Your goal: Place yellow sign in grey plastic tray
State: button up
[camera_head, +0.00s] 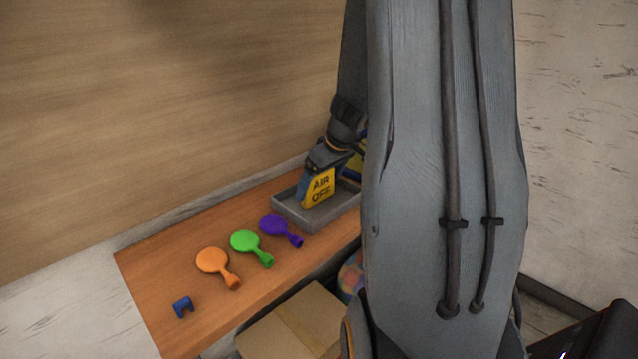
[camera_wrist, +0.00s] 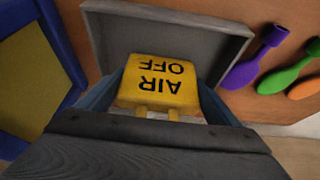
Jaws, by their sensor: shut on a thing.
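The yellow sign (camera_head: 319,189) reads "AIR OFF" in dark letters. It is held between the fingers of my gripper (camera_head: 306,187), over the grey plastic tray (camera_head: 293,215) on the wooden table. In the wrist view the sign (camera_wrist: 158,80) sits between the two blue fingers of my gripper (camera_wrist: 160,96), with the tray (camera_wrist: 112,34) behind it. The sign's lower edge is at or just above the tray floor; I cannot tell whether it touches. My arm hides the tray's right end in the head view.
A small blue piece (camera_head: 183,307) lies at the table's near left. A cardboard box (camera_head: 293,322) stands below the front edge. A blue-framed yellow thing (camera_wrist: 28,75) is beside the tray.

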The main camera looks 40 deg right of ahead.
jog(key=shift+f, duration=0.1)
jog(key=o, duration=0.9)
jog(key=shift+o, duration=0.2)
jog(key=shift+r, duration=0.5)
jog(key=b+v, duration=0.1)
jog(key=v, duration=1)
jog(key=shift+s+b, duration=0.15)
jog(key=shift+b, duration=0.15)
jog(key=shift+r, duration=0.15)
